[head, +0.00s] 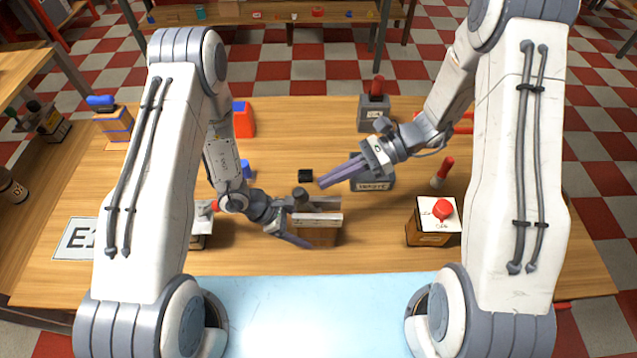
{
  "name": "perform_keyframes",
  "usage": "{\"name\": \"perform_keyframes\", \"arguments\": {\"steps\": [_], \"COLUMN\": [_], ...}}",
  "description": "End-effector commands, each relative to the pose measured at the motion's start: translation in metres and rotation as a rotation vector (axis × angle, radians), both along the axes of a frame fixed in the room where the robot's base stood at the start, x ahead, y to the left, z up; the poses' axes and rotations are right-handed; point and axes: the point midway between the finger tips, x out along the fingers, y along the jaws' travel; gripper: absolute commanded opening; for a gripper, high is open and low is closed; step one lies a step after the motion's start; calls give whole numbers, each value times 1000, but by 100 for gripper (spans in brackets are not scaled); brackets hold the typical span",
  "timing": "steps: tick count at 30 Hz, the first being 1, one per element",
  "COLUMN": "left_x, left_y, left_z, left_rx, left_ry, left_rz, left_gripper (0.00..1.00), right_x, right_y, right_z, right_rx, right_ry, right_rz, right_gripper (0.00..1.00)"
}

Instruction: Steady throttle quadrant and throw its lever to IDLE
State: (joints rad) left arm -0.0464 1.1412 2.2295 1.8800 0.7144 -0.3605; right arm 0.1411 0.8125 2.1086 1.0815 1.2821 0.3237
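A wooden box with a pale top (316,236), likely the throttle quadrant, stands at the middle of the table. A dark round knob (300,194) rises at its back left; any lever marking is too small to read. My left gripper (312,222) has its fingers spread across the box, one behind and one in front; contact cannot be made out. My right gripper (325,182) is above the table, behind and right of the box. Its purple fingers lie close together with nothing seen between them, apart from the knob.
A grey labelled box (374,184) sits partly under my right gripper. A box with a red button (435,222) stands right. A grey box with a red handle (374,108) is at the back.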

Motion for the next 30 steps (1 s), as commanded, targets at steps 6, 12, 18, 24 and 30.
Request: {"name": "perform_keyframes", "arguments": {"steps": [6, 12, 18, 24, 30], "left_x": [0, 0, 0, 0, 0], "left_y": [1, 1, 1, 1, 1], "left_z": [0, -1, -1, -1, -1], "left_rx": [1, 2, 2, 2, 2], "left_ry": [2, 2, 3, 3, 3], "left_rz": [5, 6, 7, 8, 8], "left_gripper": [28, 28, 28, 28, 28], "right_x": [15, 23, 25, 24, 23], "right_y": [-48, -78, -90, -93, -97], "right_z": [23, 37, 42, 43, 42], "right_rx": [2, 3, -2, -57, -161], "right_ry": [-6, -4, 13, 210, 599], "right_rz": [-5, -3, -8, -93, -263], "right_gripper": [0, 0, 0, 0, 0]}}
